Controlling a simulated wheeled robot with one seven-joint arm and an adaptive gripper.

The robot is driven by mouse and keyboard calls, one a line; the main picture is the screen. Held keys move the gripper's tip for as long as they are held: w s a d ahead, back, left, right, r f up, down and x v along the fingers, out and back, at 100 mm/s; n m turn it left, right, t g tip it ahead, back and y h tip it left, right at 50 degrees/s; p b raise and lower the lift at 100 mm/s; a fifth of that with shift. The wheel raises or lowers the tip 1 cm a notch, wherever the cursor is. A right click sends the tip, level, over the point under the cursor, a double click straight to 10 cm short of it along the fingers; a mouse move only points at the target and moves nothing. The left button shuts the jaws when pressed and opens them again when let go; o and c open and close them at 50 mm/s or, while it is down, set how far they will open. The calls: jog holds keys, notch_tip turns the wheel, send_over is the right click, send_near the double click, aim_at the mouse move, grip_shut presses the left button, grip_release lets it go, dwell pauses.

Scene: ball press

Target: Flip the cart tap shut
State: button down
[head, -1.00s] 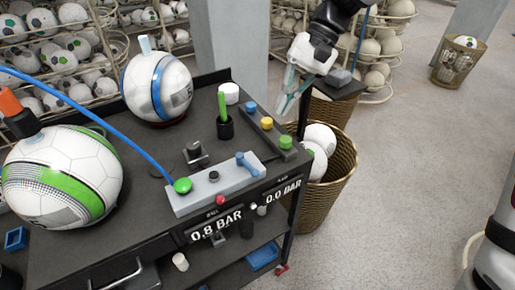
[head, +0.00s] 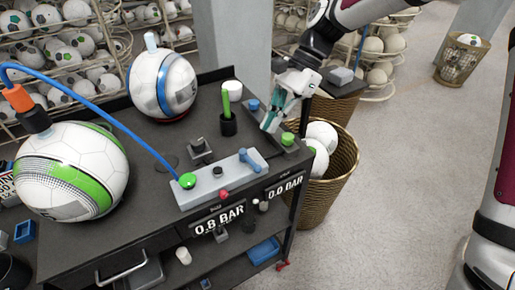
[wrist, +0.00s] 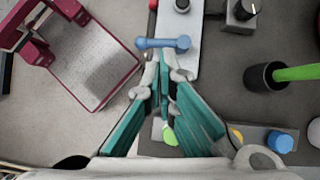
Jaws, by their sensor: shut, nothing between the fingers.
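The cart tap appears to be the blue lever (head: 250,161) on the right end of the light grey block (head: 205,190) on the cart top. In the wrist view the blue lever (wrist: 163,43) lies crosswise over the block (wrist: 188,62), just beyond my fingertips. My gripper (head: 268,128), with teal fingers, is shut and empty, pointing down above the cart's right side, behind the lever. The wrist view shows my fingertips (wrist: 161,62) close to the lever, with a small apparent gap. I cannot tell whether they touch.
A strip with blue and green knobs (head: 288,139) lies under my gripper; the yellow knob is hidden in the head view. A black cup with a green pen (head: 227,123) stands left of it. A blue hose (head: 105,112) runs to the block's green fitting (head: 188,181). Balls rest on the cart.

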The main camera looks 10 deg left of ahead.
aim_at(252, 161)
jog(key=p+x, duration=0.2)
jog(key=x, duration=0.6)
jog(key=shift+s+a+f, duration=0.15)
jog(key=shift+s+f, duration=0.05)
jog(key=shift+s, duration=0.15)
jog(key=shift+s+f, duration=0.1)
jog(key=shift+f, duration=0.05)
jog(key=shift+f, duration=0.1)
